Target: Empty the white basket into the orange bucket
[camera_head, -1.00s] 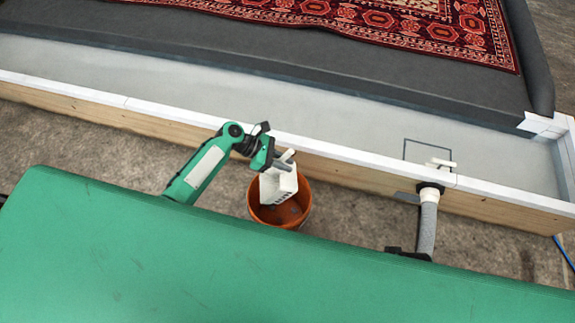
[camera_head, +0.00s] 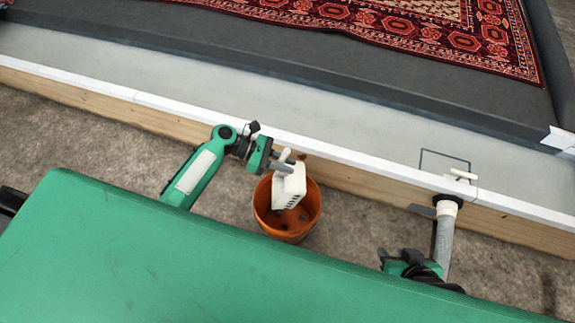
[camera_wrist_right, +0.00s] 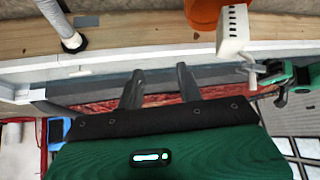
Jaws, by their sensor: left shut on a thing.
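The white basket (camera_head: 289,187) hangs tilted over the orange bucket (camera_head: 310,212), with its slotted wall turned down. My left gripper (camera_head: 285,164) is shut on the basket's handle. The bucket stands upright on the floor, and a few dark bits show at its bottom. The basket's opening and what is in it are hidden. In the right wrist view the basket (camera_wrist_right: 232,33), part of the bucket (camera_wrist_right: 202,14) and my left gripper (camera_wrist_right: 268,77) show at the upper right. My right gripper (camera_wrist_right: 158,83) is open and empty, its fingers apart.
A wood-sided pit wall with a white top edge (camera_head: 345,157) runs just behind the bucket. A grey drain pipe (camera_head: 446,240) comes out of it to the right. A red patterned rug (camera_head: 400,30) lies beyond. Bare floor (camera_head: 360,240) lies between bucket and pipe.

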